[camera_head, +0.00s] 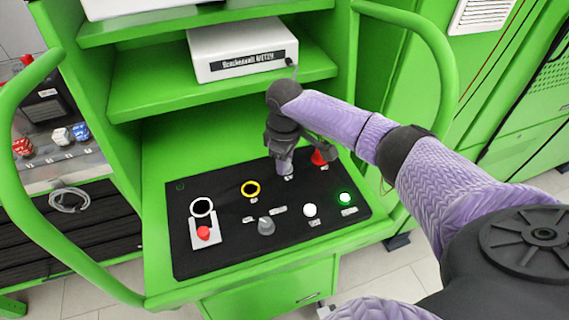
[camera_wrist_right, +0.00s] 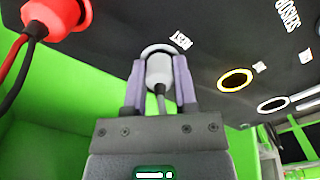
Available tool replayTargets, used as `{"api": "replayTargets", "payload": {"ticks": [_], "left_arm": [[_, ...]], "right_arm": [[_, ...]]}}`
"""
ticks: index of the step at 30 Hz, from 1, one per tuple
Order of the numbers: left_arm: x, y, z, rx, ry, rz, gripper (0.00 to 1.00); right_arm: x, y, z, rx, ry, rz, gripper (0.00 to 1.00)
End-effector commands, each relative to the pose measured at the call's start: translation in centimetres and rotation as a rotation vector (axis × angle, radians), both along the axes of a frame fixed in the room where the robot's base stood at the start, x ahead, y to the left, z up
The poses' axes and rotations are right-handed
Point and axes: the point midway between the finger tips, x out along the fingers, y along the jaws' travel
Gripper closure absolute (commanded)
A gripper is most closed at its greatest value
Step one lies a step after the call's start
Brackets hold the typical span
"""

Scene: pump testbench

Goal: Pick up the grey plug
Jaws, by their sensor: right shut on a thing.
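The grey plug (camera_wrist_right: 158,70) is between the two fingers of my right gripper (camera_wrist_right: 160,85) in the right wrist view. The fingers are shut on it, and a grey cable runs back from it toward the gripper body. The plug's far end is at a white-ringed socket in the black panel (camera_wrist_right: 215,25); I cannot tell how deep it sits. In the head view my right gripper (camera_head: 284,165) points down at the back of the panel (camera_head: 220,262), and the gripper mostly hides the plug. My left gripper is not in view.
A red plug (camera_head: 320,157) stands right beside my right gripper, with red and black cables in the wrist view. The panel also has a yellow-ringed socket (camera_head: 250,189), a grey knob (camera_head: 266,226), a lit green button (camera_head: 345,198) and a red button (camera_head: 203,233). Green shelves rise behind.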

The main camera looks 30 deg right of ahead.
Motion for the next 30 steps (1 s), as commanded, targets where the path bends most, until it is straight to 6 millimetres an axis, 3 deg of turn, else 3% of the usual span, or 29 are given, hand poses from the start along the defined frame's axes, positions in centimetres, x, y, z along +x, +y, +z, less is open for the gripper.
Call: {"api": "replayTargets", "payload": {"ticks": [8, 16, 21, 30], "left_arm": [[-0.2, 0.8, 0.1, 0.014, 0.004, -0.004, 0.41], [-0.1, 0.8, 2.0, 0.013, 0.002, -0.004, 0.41], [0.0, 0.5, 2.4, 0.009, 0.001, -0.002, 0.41], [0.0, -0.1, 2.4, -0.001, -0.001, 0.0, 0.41]], "right_arm": [[0.0, 0.0, 0.3, 0.001, -0.001, 0.0, 1.0], [0.1, 0.0, 7.0, 0.002, -0.005, 0.0, 1.0], [0.1, 0.0, 9.7, 0.002, -0.003, 0.001, 1.0], [0.0, 0.0, 10.0, 0.001, 0.001, 0.0, 1.0]]}}
